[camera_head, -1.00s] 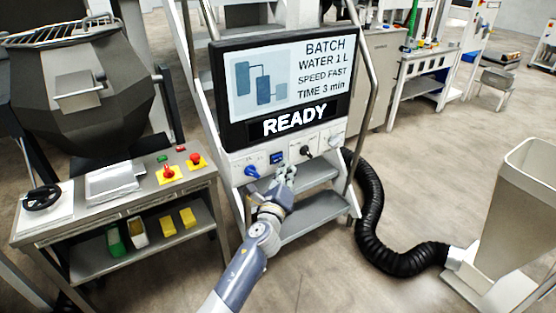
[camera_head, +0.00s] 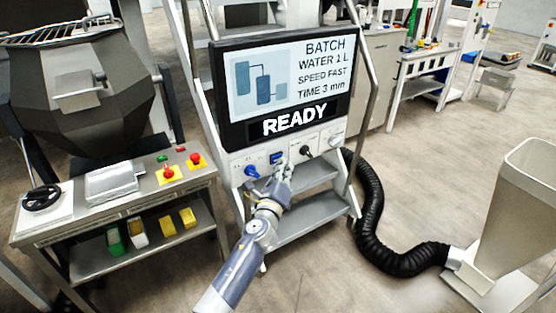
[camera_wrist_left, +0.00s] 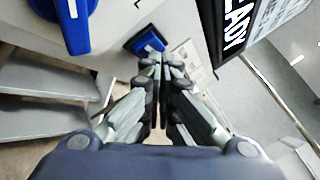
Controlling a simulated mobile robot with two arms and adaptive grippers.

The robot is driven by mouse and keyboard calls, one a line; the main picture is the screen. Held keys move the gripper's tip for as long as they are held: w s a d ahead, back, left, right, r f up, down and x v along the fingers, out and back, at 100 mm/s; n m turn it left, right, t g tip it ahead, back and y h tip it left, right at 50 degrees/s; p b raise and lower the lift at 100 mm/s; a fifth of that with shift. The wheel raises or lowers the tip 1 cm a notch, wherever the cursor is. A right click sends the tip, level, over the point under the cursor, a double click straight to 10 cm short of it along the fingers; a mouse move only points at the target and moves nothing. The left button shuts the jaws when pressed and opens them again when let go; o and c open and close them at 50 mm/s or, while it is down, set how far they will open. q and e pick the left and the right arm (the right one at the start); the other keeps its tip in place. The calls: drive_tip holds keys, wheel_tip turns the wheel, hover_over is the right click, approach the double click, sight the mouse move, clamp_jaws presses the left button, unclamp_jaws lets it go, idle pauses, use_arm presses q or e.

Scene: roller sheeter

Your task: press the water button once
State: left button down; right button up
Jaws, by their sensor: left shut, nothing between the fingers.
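The panel below the screen carries a small blue rectangular button (camera_head: 276,157), which fits the water button. It also shows in the left wrist view (camera_wrist_left: 146,42), just beyond my fingertips. My left gripper (camera_head: 285,168) is shut and empty, with its tips just below and to the right of that button. In the wrist view the closed fingertips (camera_wrist_left: 160,62) cover the button's lower right part. I cannot tell whether they touch it. My right gripper is not in view.
A blue knob (camera_head: 251,171) sits left of the button, and a black knob (camera_head: 305,151) to its right. The screen (camera_head: 285,88) reads READY above. Metal steps (camera_head: 313,208) are below. A cart (camera_head: 120,225) with red buttons stands at left; a black hose (camera_head: 371,215) lies at right.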

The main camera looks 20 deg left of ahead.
use_arm(q)
drive_tip(key=shift+w+a+r, duration=0.1)
drive_tip(key=shift+w+a, duration=0.1)
drive_tip(key=shift+a, duration=0.05)
idle(0.4)
drive_tip(key=shift+d, duration=0.1)
drive_tip(key=shift+s+d, duration=0.6)
drive_tip(key=shift+d, duration=0.1)
drive_tip(key=s+d, duration=0.1)
drive_tip(key=d, duration=0.1)
drive_tip(key=s+d, duration=0.1)
drive_tip(key=s, duration=0.1)
drive_tip(key=shift+d, duration=0.4)
idle(0.6)
